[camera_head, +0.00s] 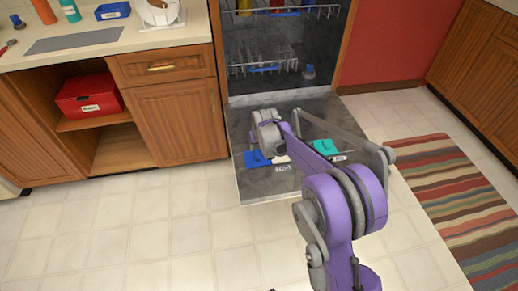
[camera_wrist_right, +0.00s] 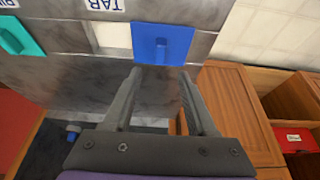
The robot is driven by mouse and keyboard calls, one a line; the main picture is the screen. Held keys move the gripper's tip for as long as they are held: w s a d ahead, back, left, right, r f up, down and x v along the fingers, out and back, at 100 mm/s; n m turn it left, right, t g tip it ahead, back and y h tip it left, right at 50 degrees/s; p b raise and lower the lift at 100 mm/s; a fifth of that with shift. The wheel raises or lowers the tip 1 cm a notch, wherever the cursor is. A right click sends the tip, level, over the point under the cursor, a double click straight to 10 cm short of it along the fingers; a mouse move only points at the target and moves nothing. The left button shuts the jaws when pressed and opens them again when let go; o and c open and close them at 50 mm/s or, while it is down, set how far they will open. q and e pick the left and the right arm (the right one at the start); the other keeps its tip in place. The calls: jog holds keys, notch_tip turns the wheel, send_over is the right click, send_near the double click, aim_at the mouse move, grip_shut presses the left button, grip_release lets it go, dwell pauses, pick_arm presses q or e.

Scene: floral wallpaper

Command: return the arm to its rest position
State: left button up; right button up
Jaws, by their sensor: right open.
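My right arm (camera_head: 345,205), purple and grey, reaches from the lower right over the lowered dishwasher door (camera_head: 225,190). My right gripper (camera_wrist_right: 161,72) is open, with nothing seen between its fingers. In the wrist view, a blue square piece (camera_wrist_right: 163,43) on the door lies just past the fingertips; I cannot tell if they touch it. In the head view, the blue piece (camera_head: 257,159) shows beside the arm's far end, and the fingers are hard to make out. A teal piece (camera_head: 326,147) is on the door to the right. My left gripper is not in view.
The open dishwasher holds racks (camera_head: 262,65) with several items. Wooden cabinets (camera_head: 170,120) and a red box (camera_head: 89,96) are at left, under a counter (camera_head: 130,42). A striped rug (camera_head: 455,190) lies at right. The tiled floor (camera_head: 130,235) at lower left is clear.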

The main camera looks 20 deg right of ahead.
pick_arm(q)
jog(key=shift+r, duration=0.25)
pick_arm(e)
jog(key=shift+v, duration=0.95)
jog(key=s+a+r+n, duration=0.1)
jog(key=s+a+r, duration=0.25)
jog(key=s, duration=0.45)
jog(key=s+a+r, duration=0.3)
jog(key=s+r, duration=0.1)
jog(key=s, duration=0.5)
jog(key=s+a+f+n+y, duration=0.1)
jog(key=s+a+f, duration=0.1)
jog(key=s, duration=0.8)
jog(key=s+a+f+n, duration=0.1)
jog(key=s+a+f, duration=0.1)
jog(key=s, duration=0.8)
pick_arm(q)
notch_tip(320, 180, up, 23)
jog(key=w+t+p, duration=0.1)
jog(key=p, duration=1.9)
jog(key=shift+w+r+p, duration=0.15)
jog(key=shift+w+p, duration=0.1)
jog(key=shift+p, duration=0.1)
pick_arm(e)
notch_tip(320, 180, up, 24)
jog(key=w+t, duration=0.1)
jog(key=shift+a+f, duration=0.2)
jog(key=shift+f, duration=0.05)
